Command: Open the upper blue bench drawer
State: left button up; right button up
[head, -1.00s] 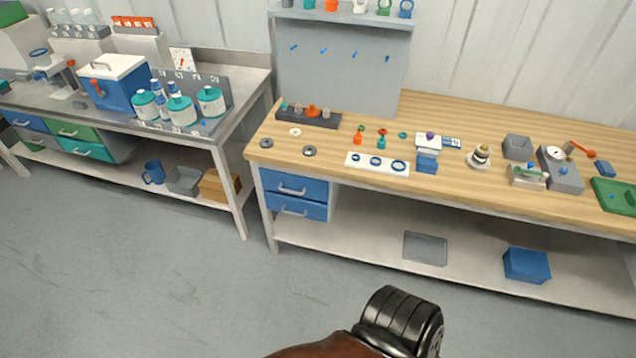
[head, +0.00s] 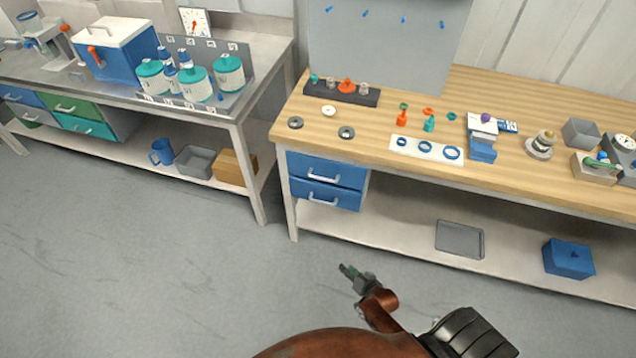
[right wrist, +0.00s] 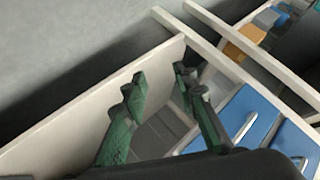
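The upper blue drawer (head: 339,167) sits under the left end of the wooden-topped bench and looks closed, with a pale bar handle (head: 323,178). The lower blue drawer (head: 340,195) is directly below it and also looks closed. In the right wrist view, two blue fronts show at the right; the outer one appears to be the upper drawer (right wrist: 296,140). My right gripper (head: 343,268) is in front of the bench, below the drawers in the picture and apart from them. Its green fingers (right wrist: 160,76) are spread with nothing between them. My left gripper is not in view.
The bench's lower shelf (head: 390,225) holds a grey tray (head: 460,239) and a blue box (head: 568,258). The bench's left front leg (head: 290,205) stands beside the drawers. A metal bench (head: 262,75) is at the left. The floor in front is clear.

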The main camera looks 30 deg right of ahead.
jog(key=w+d+r+m+t+b, duration=0.25)
jog(key=w+r+m+t, duration=0.2)
jog(key=w+r, duration=0.85)
jog(key=m+t+b, duration=0.4)
send_near(322, 178)
jog(key=w+f, duration=0.1)
jog(key=w, duration=0.2)
jog(key=shift+h, duration=0.4)
jog(key=w, duration=0.4)
jog(key=w+r, duration=0.1)
jog(key=w, duration=0.1)
jog(key=shift+w+d+b, duration=0.1)
jog(key=shift+d+b, duration=0.05)
jog(key=shift+b, duration=0.25)
jog(key=shift+w+r, duration=0.15)
jog(key=shift+w, duration=0.25)
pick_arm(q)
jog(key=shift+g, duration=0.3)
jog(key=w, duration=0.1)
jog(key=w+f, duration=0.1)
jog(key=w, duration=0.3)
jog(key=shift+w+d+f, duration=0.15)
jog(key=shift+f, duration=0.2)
pick_arm(e)
grip_shut()
